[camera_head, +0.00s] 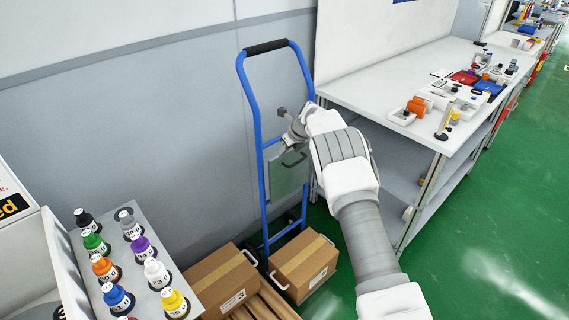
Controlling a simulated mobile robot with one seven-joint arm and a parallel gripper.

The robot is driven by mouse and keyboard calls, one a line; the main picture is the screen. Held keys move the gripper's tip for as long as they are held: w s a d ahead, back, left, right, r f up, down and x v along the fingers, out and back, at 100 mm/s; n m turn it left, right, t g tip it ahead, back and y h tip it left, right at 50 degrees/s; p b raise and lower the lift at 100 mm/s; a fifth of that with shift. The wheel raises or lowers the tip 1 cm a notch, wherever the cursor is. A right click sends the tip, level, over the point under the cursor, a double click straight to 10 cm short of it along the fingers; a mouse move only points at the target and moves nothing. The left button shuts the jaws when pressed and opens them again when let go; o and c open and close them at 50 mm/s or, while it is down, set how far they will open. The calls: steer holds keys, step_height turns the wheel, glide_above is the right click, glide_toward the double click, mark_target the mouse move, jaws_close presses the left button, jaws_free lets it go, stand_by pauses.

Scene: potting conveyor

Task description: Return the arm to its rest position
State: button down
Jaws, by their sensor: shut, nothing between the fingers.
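My arm reaches up from the bottom right, bent at its upper end, white with grey ribbed sleeves. My gripper (284,112) is at the far end of the arm, small and dark, in front of the blue hand truck (252,98) in the picture. It is shut and holds nothing that I can see. I cannot tell how far the gripper is from the hand truck's frame.
A white workbench (375,85) with small parts stands right of my arm. Two cardboard boxes (222,280) (305,262) lie below the hand truck. A grey rack (150,225) of several coloured bottles is at left. Green floor (490,215) is clear at right.

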steer(key=s+d+r+n, duration=0.2)
steer(key=d+r+n, duration=0.1)
steer(key=r, duration=0.7)
steer(key=s+d+r+n, duration=0.2)
steer(key=s+d+r, duration=0.1)
steer(key=r, duration=0.7)
steer(key=s+d+r+n+h+p, duration=0.1)
steer(key=s+d+r+n, duration=0.5)
steer(key=s+r, duration=0.55)
steer(key=s+d+r+n+h, duration=0.15)
steer(key=s+n, duration=0.25)
steer(key=s, duration=0.6)
steer(key=s+d+r+n, duration=0.2)
steer(key=s+d+n, duration=0.15)
steer(key=s, duration=0.55)
steer(key=s+d+f+n+h, duration=0.1)
steer(key=s+n, duration=0.3)
steer(key=s, duration=0.4)
steer(key=s+d+f+n+t+h+p, duration=0.1)
steer(key=s+f+n, duration=0.3)
steer(key=s, duration=0.4)
steer(key=shift+s+f, duration=0.3)
steer(key=shift+s, duration=0.05)
steer(key=shift+d+n, duration=0.1)
steer(key=shift+n, duration=0.15)
